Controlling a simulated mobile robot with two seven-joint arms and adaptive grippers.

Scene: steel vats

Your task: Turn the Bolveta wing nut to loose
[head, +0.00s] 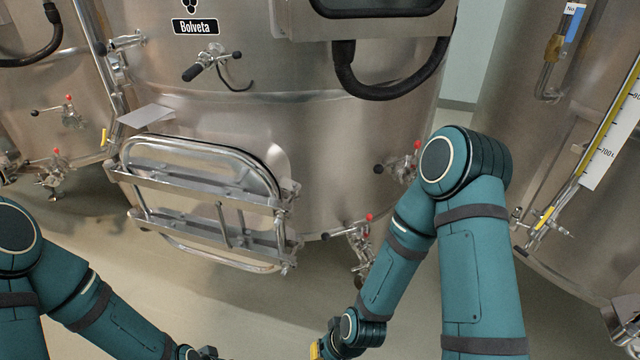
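The steel vat (330,165) with the Bolveta label (195,27) stands in front of me. Low on its front is a rectangular hatch (205,165) with a polished frame and two horizontal crossbars (190,190). Short upright rods (222,222) stand between the crossbars near the middle, and small fittings sit at the right ends. I cannot tell for certain which of these is the wing nut. My arms reach down on both sides of the hatch, and the picture's lower edge cuts off both grippers, so their fingers are hidden.
A handled valve (205,66) juts out above the hatch. Red-tipped valves (352,236) stick out right of it, close to my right arm. A thin plate (147,115) projects at the hatch's upper left. Other vats (570,130) stand on both sides. The floor below is clear.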

